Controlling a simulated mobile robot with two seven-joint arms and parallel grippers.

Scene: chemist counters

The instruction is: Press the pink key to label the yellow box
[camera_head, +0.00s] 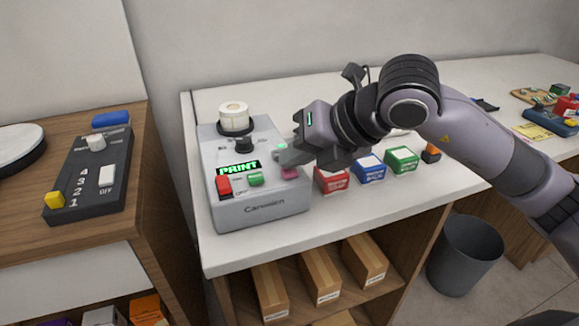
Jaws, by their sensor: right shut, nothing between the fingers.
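The grey label printer (262,207) stands on the white counter, and its screen reads PRINT in green. Its pink key (289,173) is at the right of the key row, partly covered by my right gripper (287,159). The right gripper is shut and empty, its fingertips at the pink key; I cannot tell whether they press it. Right of the printer stand a red box (331,179), a blue box (368,170), a green box (402,159) and a small orange box (431,153). No clearly yellow box shows; my arm hides part of the counter. My left gripper is out of view.
The printer also has a red key (223,185), a green key (256,179), a black knob (243,145) and a label roll (233,117). A dark switch panel (90,176) lies on the wooden counter at left. A grey bin (464,255) stands below at right.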

